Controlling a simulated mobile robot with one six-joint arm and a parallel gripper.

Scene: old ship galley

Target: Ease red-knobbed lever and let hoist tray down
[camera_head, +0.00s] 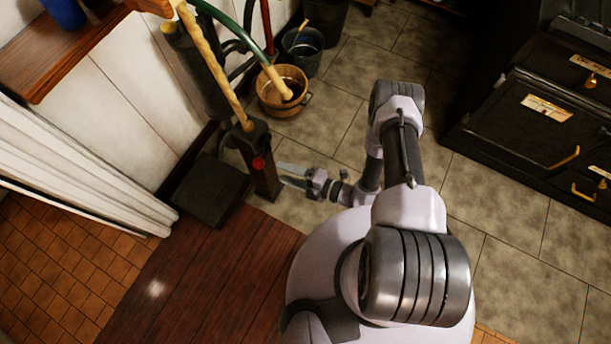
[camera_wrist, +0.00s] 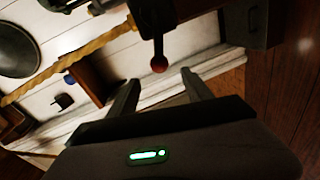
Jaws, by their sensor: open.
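The red knob (camera_head: 258,163) of the lever sits on the upper part of a short dark post (camera_head: 264,184). In the wrist view the red knob (camera_wrist: 159,65) hangs at the end of a thin dark lever stem (camera_wrist: 158,38). My gripper (camera_head: 283,175) is open just right of the post. In the wrist view my gripper (camera_wrist: 160,76) has its two fingers apart, with the knob lined up between and just beyond their tips; nothing is held. A dark square plate (camera_head: 208,188), which looks like the hoist tray, is left of the post; its height is unclear.
A rope (camera_head: 215,66) runs up from the post. A wooden bucket (camera_head: 284,91) and a dark pail (camera_head: 303,49) stand behind it. A black stove (camera_head: 540,110) stands at right, with clear tiled floor between.

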